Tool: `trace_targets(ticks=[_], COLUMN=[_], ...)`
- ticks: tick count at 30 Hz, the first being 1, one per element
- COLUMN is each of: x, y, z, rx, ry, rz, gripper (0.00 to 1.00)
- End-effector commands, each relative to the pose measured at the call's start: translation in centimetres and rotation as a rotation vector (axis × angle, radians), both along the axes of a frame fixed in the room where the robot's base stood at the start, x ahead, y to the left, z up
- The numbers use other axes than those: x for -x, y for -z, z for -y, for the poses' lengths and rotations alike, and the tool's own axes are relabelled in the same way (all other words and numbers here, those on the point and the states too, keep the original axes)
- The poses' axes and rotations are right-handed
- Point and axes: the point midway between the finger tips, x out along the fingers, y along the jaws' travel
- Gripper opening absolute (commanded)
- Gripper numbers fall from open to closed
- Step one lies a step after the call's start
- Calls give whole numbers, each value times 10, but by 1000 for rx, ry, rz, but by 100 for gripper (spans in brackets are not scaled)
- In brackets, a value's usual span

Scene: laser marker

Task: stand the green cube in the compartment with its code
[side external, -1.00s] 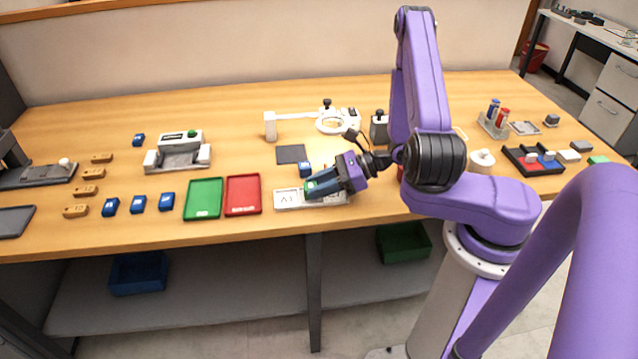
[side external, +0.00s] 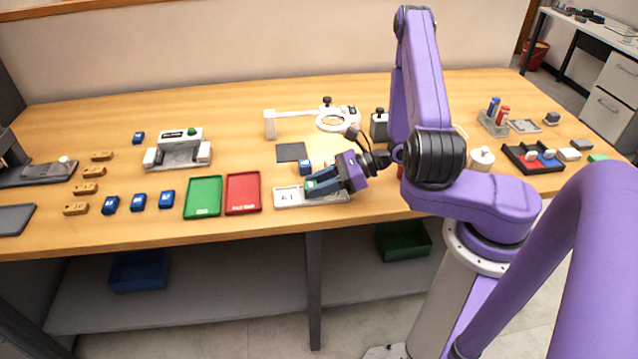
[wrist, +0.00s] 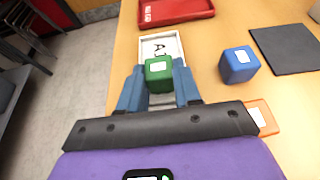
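The green cube (wrist: 158,72) has a pale label on its top and sits between the two blue fingers of my gripper (wrist: 159,80). The fingers press on its sides. In the side view my gripper (side external: 322,183) holds it over the right part of a shallow white tray (side external: 288,198). The tray's left part shows a dark printed code, partly readable as starting with A in the wrist view (wrist: 165,36). The fingers and cube hide the tray's right part and any code there. I cannot tell whether the cube touches the tray floor.
A blue cube (wrist: 239,64) stands just behind the tray, close to my gripper. A dark square pad (side external: 291,152) lies farther back. A red tray (side external: 243,194) and a green tray (side external: 203,197) lie to the left. The table's front edge is close to the white tray.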

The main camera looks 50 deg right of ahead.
Motion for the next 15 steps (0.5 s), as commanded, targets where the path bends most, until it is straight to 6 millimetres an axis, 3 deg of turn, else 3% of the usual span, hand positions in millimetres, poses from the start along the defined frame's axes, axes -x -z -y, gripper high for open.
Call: trace_targets(ticks=[1,3,15], x=[0,0,4], y=[0,0,-3], z=[0,0,5], rx=[0,0,0], ry=[0,0,4], rz=[0,0,0], gripper=[46,63,63])
